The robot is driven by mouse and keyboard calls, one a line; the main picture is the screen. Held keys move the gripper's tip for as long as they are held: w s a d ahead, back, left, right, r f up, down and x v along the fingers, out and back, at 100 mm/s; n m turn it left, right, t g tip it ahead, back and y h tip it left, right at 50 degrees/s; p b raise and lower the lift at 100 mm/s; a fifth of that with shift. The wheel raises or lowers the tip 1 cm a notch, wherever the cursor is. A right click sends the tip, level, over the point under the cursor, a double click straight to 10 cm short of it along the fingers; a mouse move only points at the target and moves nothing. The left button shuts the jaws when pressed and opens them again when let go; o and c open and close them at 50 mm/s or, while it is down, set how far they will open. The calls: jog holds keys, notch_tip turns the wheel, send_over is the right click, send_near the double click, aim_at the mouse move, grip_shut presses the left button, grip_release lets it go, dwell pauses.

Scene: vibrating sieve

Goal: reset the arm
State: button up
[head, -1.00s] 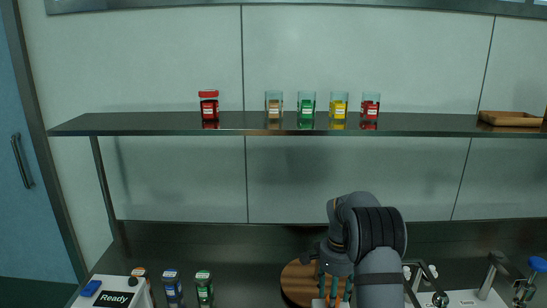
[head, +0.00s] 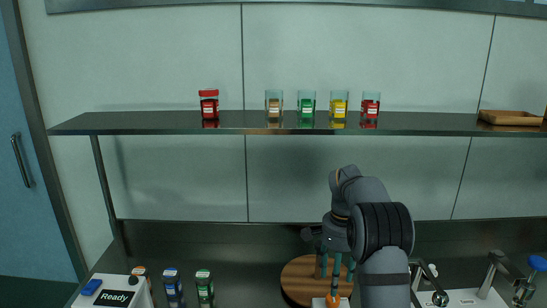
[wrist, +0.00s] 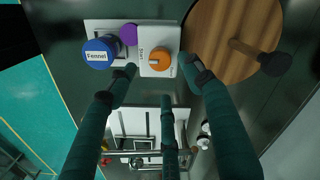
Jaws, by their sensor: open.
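My gripper (head: 336,274) hangs at the end of my arm in front of the round wooden board in the head view. In the wrist view my gripper (wrist: 163,80) has its green fingers spread, with nothing between them. Below the fingers is a white control box with an orange knob (wrist: 157,60), and "Start" is printed on the box. The orange knob also shows in the head view (head: 335,301), just under the fingertips. The fingers look apart from the knob.
A blue-lidded jar marked Fennel (wrist: 99,52) sits beside a purple knob (wrist: 128,34). The round wooden board (head: 300,279) stands close by. A steel shelf (head: 160,124) with several jars runs above; a faucet (head: 490,270) is at right. Space above the counter left of my arm is clear.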

notch_tip(320, 180, up, 5)
notch_tip(320, 180, down, 12)
jog(key=shift+s+f, duration=0.1)
jog(key=shift+f, duration=0.15)
jog(key=shift+r+n+p, duration=0.1)
jog(key=shift+n+p, duration=0.85)
jog(key=shift+n, duration=0.25)
jog(key=n+p, duration=0.1)
jog(key=n, duration=0.1)
jog(key=shift+r+n, duration=0.1)
jog(key=shift+n, duration=0.3)
jog(key=n+p, duration=0.2)
jog(key=shift+n, duration=0.4)
jog(key=n+p, duration=0.3)
jog(key=n, duration=0.1)
jog(key=n+p, duration=0.4)
jog(key=n, duration=0.1)
jog(key=shift+n, duration=0.4)
jog(key=n+p, duration=0.3)
jog(key=n, duration=0.1)
jog(key=shift+f+n+p, duration=0.25)
jog(key=shift+n+p, duration=0.2)
jog(key=shift+n, duration=0.15)
